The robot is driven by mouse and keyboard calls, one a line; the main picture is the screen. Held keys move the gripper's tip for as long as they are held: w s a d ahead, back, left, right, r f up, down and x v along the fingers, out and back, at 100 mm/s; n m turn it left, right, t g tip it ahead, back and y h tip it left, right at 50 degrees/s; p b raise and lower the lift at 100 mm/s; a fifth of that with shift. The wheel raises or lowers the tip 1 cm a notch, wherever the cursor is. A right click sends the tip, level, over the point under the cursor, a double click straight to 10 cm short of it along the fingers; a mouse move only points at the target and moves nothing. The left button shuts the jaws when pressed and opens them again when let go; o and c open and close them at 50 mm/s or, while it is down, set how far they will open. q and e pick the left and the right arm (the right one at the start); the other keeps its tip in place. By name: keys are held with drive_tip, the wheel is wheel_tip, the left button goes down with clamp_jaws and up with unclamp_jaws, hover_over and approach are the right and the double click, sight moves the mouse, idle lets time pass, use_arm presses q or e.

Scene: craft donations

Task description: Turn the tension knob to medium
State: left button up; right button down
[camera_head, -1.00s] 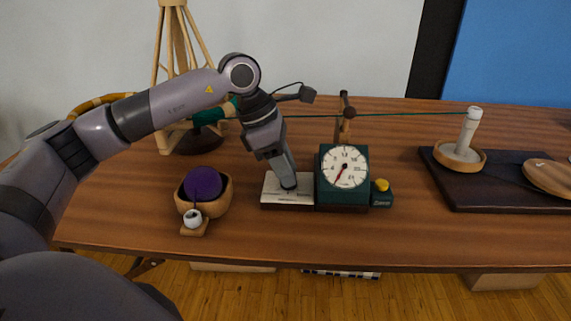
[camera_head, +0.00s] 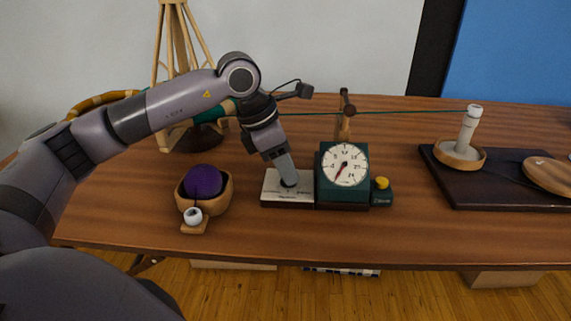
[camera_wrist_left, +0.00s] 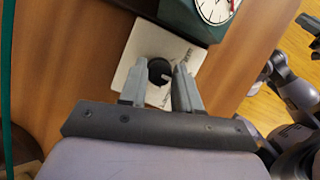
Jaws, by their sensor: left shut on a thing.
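The tension knob is a small black round knob with a pale mark (camera_wrist_left: 158,72), standing on a white plate (camera_wrist_left: 140,48) with dark lettering. My left gripper (camera_wrist_left: 164,68) points down at it in the left wrist view, with one finger on each side, shut on the knob. In the head view the left gripper (camera_head: 288,182) comes down onto the white plate (camera_head: 272,192) and mostly hides the knob. The lettering is too small to read, so I cannot tell which setting the mark points to.
A green box with a white dial gauge (camera_head: 344,164) stands right beside the plate, with a yellow button (camera_head: 382,183) next to it. A wooden bowl with purple yarn (camera_head: 203,182) sits left. A green strand (camera_head: 400,112) runs behind to a white spool post (camera_head: 467,130).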

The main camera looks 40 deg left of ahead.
use_arm(q)
drive_tip(key=o, duration=1)
drive_tip(key=p+v, duration=0.1)
drive_tip(key=v, duration=0.6)
drive_tip(key=shift+r, duration=0.15)
use_arm(e)
drive_tip(key=shift+s+d+f, duration=0.2)
drive_tip(key=shift+s+d, duration=0.05)
drive_tip(key=shift+d, duration=0.3)
